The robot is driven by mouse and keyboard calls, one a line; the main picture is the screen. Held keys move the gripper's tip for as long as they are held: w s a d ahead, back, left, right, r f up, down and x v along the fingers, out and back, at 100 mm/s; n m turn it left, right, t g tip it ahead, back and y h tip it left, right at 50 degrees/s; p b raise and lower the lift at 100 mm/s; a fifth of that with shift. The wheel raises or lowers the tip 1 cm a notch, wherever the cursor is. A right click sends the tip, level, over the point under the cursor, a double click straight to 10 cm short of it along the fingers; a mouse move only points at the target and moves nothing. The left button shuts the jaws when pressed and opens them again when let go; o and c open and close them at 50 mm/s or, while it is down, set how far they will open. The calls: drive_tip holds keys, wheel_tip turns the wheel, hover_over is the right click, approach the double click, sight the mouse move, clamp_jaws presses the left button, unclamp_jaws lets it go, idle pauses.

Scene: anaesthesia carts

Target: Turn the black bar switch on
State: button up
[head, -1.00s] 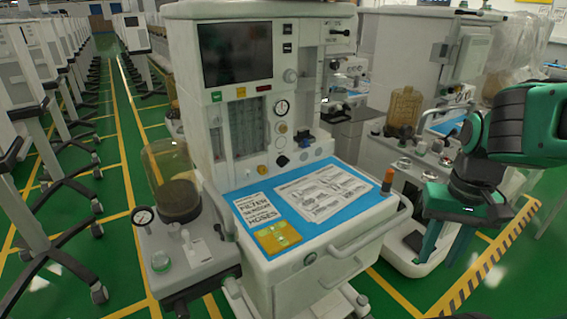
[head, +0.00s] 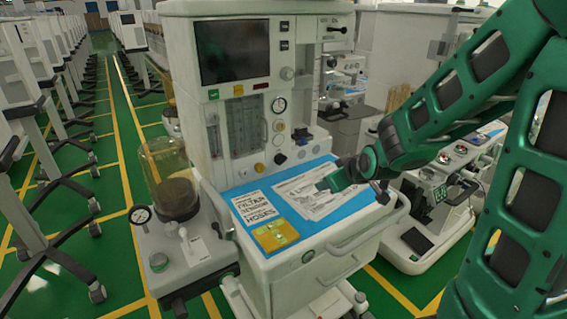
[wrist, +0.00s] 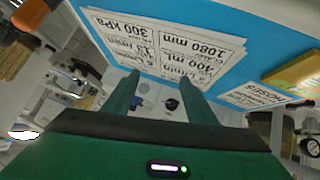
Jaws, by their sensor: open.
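The anaesthesia cart (head: 255,100) stands in the middle of the head view. A dark knob with a bar-like grip (head: 302,135) sits low on the right of its front panel. A small black bar-shaped control (head: 337,30) sits at its upper right. I cannot tell for certain which one is the black bar switch, or its setting. My gripper (head: 325,184) is over the blue work surface, below and in front of the panel. In the wrist view its two fingers (wrist: 158,92) are apart with nothing between them; a small dark knob (wrist: 172,103) shows beyond.
Printed sheets (head: 305,192) and a yellow pad (head: 275,236) lie on the blue surface (head: 240,190). A front handle rail (head: 360,243) edges the cart. A clear canister (head: 172,180) stands at left. Another cart (head: 440,180) stands at right, behind my arm.

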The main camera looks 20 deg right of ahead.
sight(282, 160)
drive_tip(key=w+a+t, duration=0.1)
drive_tip(key=w+a, duration=0.1)
drive_tip(key=w+a+n+t+y, duration=0.1)
drive_tip(key=w+a, duration=0.2)
drive_tip(key=w+a+r+n+t+y, duration=0.1)
drive_tip(key=w+a+t, duration=0.1)
drive_tip(key=a, duration=0.1)
drive_tip(key=shift+w+a+r, duration=0.1)
drive_tip(key=shift+w, duration=0.2)
drive_tip(key=x, duration=1)
drive_tip(key=shift+w, duration=0.3)
drive_tip(key=shift+c, duration=0.7)
drive_tip(key=c, duration=0.9)
